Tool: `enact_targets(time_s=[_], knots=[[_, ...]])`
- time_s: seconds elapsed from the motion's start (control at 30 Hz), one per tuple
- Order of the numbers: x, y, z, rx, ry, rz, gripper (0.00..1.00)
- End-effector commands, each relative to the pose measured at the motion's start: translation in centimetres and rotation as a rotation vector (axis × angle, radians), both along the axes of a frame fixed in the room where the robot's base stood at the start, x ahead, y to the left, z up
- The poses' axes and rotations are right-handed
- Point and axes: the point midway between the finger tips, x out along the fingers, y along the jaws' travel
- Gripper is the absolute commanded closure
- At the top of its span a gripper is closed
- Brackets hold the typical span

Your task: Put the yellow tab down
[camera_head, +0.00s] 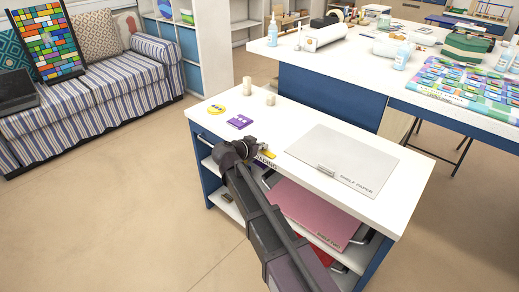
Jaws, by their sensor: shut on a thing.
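A small yellow tab (268,154) shows at the end of my gripper (262,149), by the front left edge of the white-topped bench (283,117). My gripper is shut on the tab. The arm hides part of the bench edge, and the view is too small to tell whether the tab touches the bench top.
A yellow round piece (217,109), a purple piece (240,122) and two small cream cylinders (247,89) stand on the bench's left part. A flat sheet marked shelf paper (342,157) covers much of its right. A larger white table (370,69) stands behind.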

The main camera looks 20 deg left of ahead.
Motion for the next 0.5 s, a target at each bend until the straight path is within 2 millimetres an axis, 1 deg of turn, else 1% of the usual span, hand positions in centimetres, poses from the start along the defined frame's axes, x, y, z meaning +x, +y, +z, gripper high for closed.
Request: enact_targets(time_s=[0.3, 0.47, 0.5], knots=[[0.0, -0.01, -0.02, 0.0, 0.0, 0.0, 1.0], [0.01, 0.0, -0.43, 0.0, 0.0, 0.0, 1.0], [0.0, 0.0, -0.36, 0.0, 0.0, 0.0, 0.88]])
